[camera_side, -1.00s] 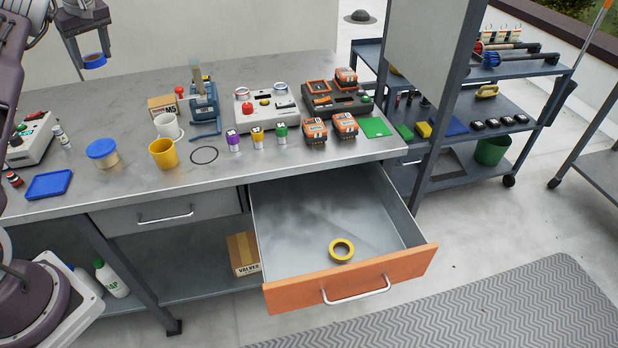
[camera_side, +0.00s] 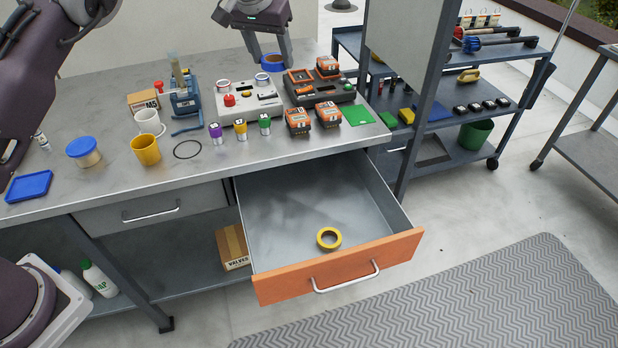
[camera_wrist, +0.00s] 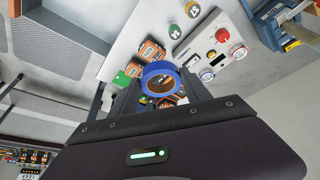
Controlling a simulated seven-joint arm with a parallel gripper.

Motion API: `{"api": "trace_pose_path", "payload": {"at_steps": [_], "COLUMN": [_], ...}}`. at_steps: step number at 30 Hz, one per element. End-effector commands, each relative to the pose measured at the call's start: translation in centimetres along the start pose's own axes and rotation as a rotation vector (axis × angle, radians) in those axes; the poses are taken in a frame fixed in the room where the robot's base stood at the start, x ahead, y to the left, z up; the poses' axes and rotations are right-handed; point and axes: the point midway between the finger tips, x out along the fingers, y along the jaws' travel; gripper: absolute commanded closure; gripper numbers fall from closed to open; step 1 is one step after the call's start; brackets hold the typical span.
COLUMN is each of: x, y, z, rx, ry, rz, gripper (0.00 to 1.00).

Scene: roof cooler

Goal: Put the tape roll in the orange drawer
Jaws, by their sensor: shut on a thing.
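The orange-fronted drawer (camera_side: 340,270) is pulled open below the bench in the side view. A yellow tape roll (camera_side: 328,238) lies flat inside it, near the front. My gripper (camera_side: 273,58) is shut on a blue tape roll (camera_side: 272,62) and holds it in the air above the back of the bench, behind the red-button box. In the wrist view the blue roll (camera_wrist: 160,80) sits at the tips of my gripper (camera_wrist: 160,90), partly hidden by the fingers.
The bench top holds a button box (camera_side: 248,102), several orange battery packs (camera_side: 298,122), small coloured cans (camera_side: 240,130), a yellow mug (camera_side: 145,150) and a green pad (camera_side: 358,115). A grey panel (camera_side: 405,50) stands to the right. The drawer has bare floor around the yellow roll.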

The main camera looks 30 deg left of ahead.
Motion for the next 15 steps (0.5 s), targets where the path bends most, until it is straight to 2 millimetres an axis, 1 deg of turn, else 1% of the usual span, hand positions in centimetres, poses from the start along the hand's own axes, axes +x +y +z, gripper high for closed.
{"api": "trace_pose_path", "payload": {"at_steps": [1,2,3,5,6,9,12,15], "x": [-0.4,-0.6,-0.9,-1.3,-1.6,-2.2,-2.9,-3.4], "y": [3.5,5.4,7.7,10.6,12.4,16.0,18.8,21.0], "z": [0.8,1.3,2.1,3.2,3.9,5.6,7.1,8.4], "rx": [0.077,0.123,0.18,0.253,0.299,0.393,0.469,0.527], "ry": [0.002,0.003,0.005,0.006,0.008,0.013,0.016,0.019], "rz": [0.032,0.049,0.071,0.099,0.115,0.151,0.181,0.203], "gripper": [0.84,0.84,0.84,0.84,0.84,0.84,0.84,0.84]}}
